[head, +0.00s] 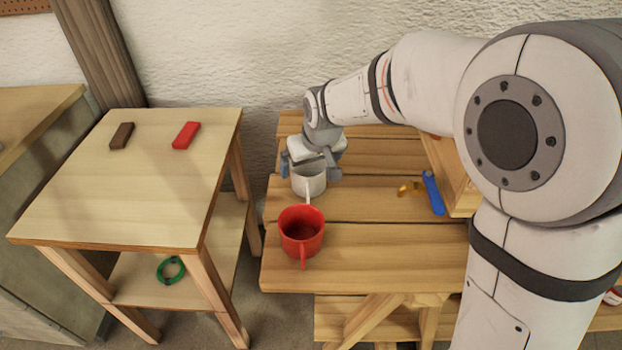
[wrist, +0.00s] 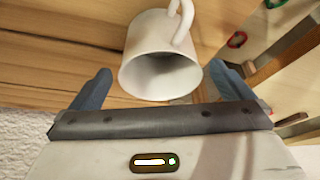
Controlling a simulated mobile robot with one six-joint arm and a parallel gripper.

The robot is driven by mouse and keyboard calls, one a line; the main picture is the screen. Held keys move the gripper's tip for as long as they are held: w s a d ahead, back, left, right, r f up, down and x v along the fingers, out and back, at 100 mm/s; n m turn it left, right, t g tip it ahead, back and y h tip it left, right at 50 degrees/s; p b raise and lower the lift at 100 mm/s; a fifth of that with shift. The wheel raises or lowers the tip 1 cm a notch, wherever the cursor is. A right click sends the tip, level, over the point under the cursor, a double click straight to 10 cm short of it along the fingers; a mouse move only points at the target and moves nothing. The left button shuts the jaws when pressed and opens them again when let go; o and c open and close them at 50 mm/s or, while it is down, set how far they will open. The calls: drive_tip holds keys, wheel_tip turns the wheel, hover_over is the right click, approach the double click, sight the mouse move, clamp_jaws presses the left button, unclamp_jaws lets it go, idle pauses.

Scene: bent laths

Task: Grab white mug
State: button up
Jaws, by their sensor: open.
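The white mug (head: 309,183) stands upright on the slatted wooden table (head: 380,270), with its handle toward the front in the head view. My gripper (head: 311,171) is over the mug and hides its upper part there. In the wrist view the mug (wrist: 160,68) is in the middle, its open rim facing my gripper (wrist: 157,88). The two blue-grey fingers are spread apart, one to each side of the mug's rim. The gripper is open and empty. I cannot tell how far down beside the mug the fingers reach.
A red mug (head: 301,231) stands just in front of the white mug. A blue tool (head: 433,193), small orange pieces (head: 409,188) and a wooden box (head: 452,172) are to the right. A side table (head: 140,180) at left holds a red block (head: 186,135) and a brown block (head: 121,136).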

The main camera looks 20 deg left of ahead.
sight(308, 170)
drive_tip(key=x, duration=0.3)
drive_tip(key=shift+w+a+f, duration=0.1)
drive_tip(key=shift+w+f, duration=0.05)
drive_tip(key=shift+f, duration=0.1)
drive_tip(key=c, duration=1)
